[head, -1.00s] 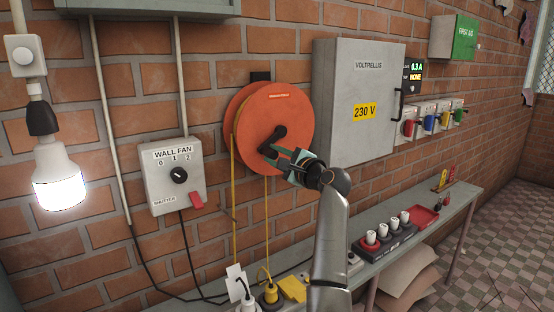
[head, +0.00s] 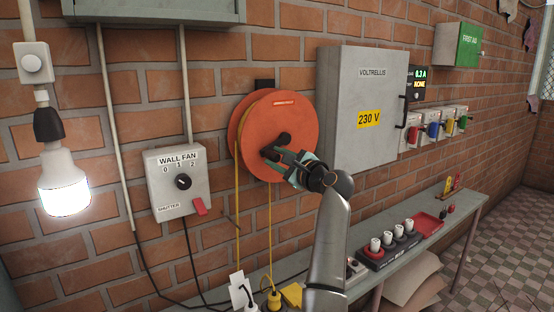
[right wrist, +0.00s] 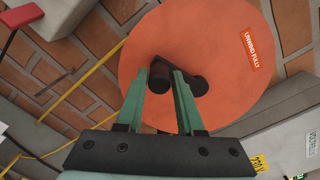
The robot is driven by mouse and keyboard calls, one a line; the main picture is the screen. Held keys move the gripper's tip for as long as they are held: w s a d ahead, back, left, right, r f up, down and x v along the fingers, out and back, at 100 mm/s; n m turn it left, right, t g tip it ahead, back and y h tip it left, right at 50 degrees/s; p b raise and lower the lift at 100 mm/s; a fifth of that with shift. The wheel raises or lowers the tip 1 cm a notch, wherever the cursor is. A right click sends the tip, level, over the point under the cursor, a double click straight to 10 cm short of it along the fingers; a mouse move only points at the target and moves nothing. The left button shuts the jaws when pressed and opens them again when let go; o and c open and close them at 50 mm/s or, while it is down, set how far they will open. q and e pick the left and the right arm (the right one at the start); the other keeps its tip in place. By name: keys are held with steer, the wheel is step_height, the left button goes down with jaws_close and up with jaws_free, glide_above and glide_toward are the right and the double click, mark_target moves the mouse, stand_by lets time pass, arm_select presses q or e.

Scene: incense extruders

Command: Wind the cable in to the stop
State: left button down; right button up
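The orange cable reel (head: 301,120) hangs on the brick wall, with a black crank on its face. The crank's handle (right wrist: 161,88) points down and left of the hub in the head view. My right gripper (head: 269,153) has its green fingers on both sides of this handle, and they look closed on it; the fingers also show in the right wrist view (right wrist: 161,76). The yellow cable (head: 271,235) hangs from the reel toward a yellow plug (head: 274,299) on the bench. The stop cannot be made out. My left gripper is not in view.
A grey 230 V cabinet (head: 350,92) stands close to the reel's right. A wall fan switch box (head: 165,160) is to its left, and a lit bulb (head: 63,185) hangs farther left. The bench (head: 440,213) below carries a socket strip (head: 388,252) and a red tray (head: 427,223).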

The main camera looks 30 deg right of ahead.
steer(key=o, duration=0.4)
steer(key=shift+c, duration=0.2)
steer(key=shift+s, duration=0.1)
steer(key=s+b, duration=0.2)
steer(key=s, duration=1)
steer(key=shift+s+d, duration=0.2)
steer(key=shift+d, duration=0.05)
